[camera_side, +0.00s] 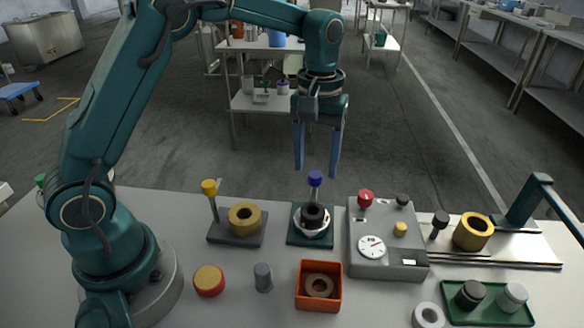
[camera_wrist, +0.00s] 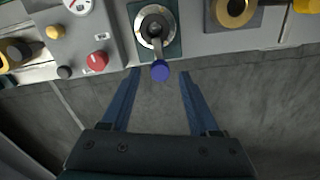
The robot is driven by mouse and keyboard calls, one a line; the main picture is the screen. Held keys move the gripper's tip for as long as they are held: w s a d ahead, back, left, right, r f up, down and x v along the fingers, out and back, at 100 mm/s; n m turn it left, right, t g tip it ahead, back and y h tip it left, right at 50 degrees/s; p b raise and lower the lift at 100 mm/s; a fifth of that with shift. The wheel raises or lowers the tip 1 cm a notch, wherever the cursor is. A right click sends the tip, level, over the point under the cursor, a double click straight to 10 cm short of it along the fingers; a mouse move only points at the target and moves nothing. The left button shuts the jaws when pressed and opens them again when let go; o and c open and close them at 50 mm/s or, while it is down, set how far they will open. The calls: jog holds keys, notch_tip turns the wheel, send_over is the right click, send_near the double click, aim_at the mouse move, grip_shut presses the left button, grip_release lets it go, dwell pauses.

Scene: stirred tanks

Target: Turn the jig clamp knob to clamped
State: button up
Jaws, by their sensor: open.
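A blue knob (camera_side: 315,179) on a short metal lever rises from a dark green plate (camera_side: 296,240) that carries a silver ring and a black round part (camera_side: 314,214). No label shows which knob is the jig clamp's; this one is nearest my gripper. My gripper (camera_side: 316,171) is open and empty, pointing down, with its fingertips just above the blue knob in the side view. In the wrist view the blue knob (camera_wrist: 160,71) appears between the fingertips of my gripper (camera_wrist: 160,72), with no contact visible. The lever points toward my gripper there.
Left of it is a yellow-knobbed lever (camera_side: 209,188) beside a brass ring (camera_side: 244,218). Right of it is a grey control box (camera_side: 388,268) with a red knob (camera_side: 365,198) and a dial. An orange bin (camera_side: 319,299) stands in front. A black knob (camera_side: 440,220) is farther right.

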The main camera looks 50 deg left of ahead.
jog(key=shift+r, duration=1.6)
jog(key=shift+r, duration=0.2)
jog(key=s+r+m+t, duration=0.2)
jog(key=s+r+t, duration=0.2)
jog(key=s+r, duration=0.5)
jog(key=s+f+m+t, duration=0.1)
jog(key=s+f+m, duration=0.3)
jog(key=s+f, duration=0.2)
jog(key=s, duration=0.2)
jog(key=shift+s+f+t, duration=0.3)
jog(key=shift+s+f, duration=0.05)
jog(key=shift+f, duration=0.05)
